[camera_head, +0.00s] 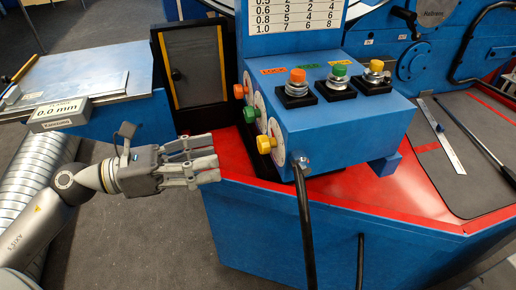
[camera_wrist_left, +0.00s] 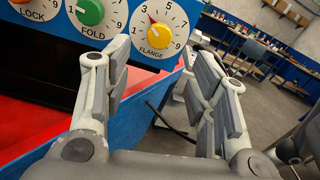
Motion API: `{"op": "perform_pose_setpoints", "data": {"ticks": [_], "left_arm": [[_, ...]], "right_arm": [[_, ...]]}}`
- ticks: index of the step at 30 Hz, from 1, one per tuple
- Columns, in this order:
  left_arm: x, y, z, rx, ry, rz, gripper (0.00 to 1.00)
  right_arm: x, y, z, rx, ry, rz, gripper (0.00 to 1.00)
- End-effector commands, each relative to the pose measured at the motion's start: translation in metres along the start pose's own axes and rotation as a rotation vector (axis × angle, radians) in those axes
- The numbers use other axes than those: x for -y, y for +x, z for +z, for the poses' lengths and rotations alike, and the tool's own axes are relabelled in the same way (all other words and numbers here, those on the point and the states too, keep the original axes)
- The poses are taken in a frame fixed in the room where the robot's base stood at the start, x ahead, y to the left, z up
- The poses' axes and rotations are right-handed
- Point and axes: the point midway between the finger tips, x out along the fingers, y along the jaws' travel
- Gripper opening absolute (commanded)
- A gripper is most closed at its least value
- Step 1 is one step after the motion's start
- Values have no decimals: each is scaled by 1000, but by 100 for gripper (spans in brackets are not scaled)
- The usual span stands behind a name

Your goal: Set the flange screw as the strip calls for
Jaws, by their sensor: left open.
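The flange screw is a yellow knob (camera_head: 266,143) on the left face of the blue control box (camera_head: 340,130). In the left wrist view the yellow knob (camera_wrist_left: 158,37) sits on a white dial marked FLANGE, with a red pointer near 3. My left gripper (camera_head: 215,165) is open and empty, left of the knob and apart from it. In the wrist view its fingers (camera_wrist_left: 160,95) stand apart below the dial. A number chart (camera_head: 295,15) has rows for 0.6, 0.8 and 1.0; its top is cut off. A grey gauge (camera_head: 60,113) reads 0.0 mm. I cannot tell which piece is the strip.
A green knob (camera_wrist_left: 90,11) marked FOLD is beside the flange dial. The box top carries orange, green and yellow buttons. A black cable (camera_head: 305,220) hangs in front. A ruler (camera_head: 448,137) lies on the grey mat at right.

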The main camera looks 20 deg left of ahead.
Motion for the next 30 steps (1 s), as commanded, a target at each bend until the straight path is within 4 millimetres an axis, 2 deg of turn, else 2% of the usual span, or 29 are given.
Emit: {"op": "perform_pose_setpoints", "data": {"ticks": [24, 30], "left_arm": [[-1, 80, 5, 5, -5, 3, 52], [-2, 95, 3, 4, -6, 4, 52]], "right_arm": [[-2, -35, -3, 0, -1, 1, 0], [-2, -42, -4, 0, -1, 1, 0]]}}
